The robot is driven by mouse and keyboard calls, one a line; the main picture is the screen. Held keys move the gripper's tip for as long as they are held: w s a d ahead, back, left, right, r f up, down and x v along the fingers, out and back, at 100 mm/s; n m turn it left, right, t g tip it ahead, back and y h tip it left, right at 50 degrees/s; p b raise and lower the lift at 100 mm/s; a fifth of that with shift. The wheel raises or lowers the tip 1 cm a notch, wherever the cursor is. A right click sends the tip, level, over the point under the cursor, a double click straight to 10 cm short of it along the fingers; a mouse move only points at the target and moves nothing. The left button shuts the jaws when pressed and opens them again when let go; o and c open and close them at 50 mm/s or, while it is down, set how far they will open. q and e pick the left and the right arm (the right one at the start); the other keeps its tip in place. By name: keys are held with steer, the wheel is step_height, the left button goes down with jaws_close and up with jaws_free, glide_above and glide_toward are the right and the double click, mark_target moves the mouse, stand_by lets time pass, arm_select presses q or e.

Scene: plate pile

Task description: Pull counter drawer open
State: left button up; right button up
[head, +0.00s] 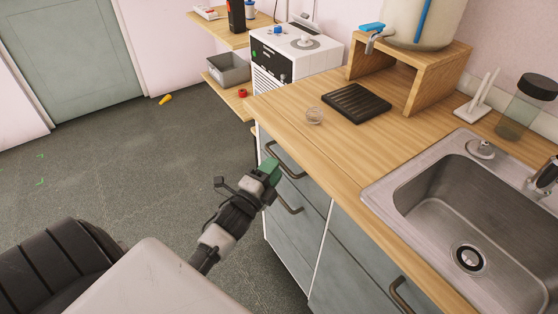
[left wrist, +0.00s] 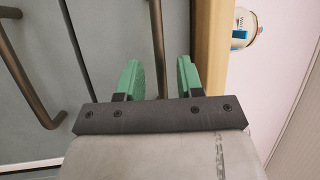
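The grey counter drawer front (head: 313,190) is below the wooden counter's edge and looks flush with the cabinet. Its dark bar handle (head: 289,167) is curved and runs along the drawer's upper part. My left gripper (head: 270,170) reaches it from the left, with green fingertips at the handle. In the left wrist view, the same handle (left wrist: 158,50) lies between the two green fingers (left wrist: 158,80), with gaps on both sides. The left gripper is open. A second handle (head: 289,206) is on the drawer below. My right gripper is not in view.
A white machine (head: 295,50) stands behind. The grey floor (head: 150,160) left of the cabinet is mostly clear, with a yellow object (head: 166,99) far back.

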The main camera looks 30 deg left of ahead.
arm_select(q)
steer(key=shift+w+r, duration=0.15)
steer(key=shift+w, duration=0.7)
steer(key=shift+w+r, duration=0.15)
steer(key=shift+w, duration=0.65)
jaws_close()
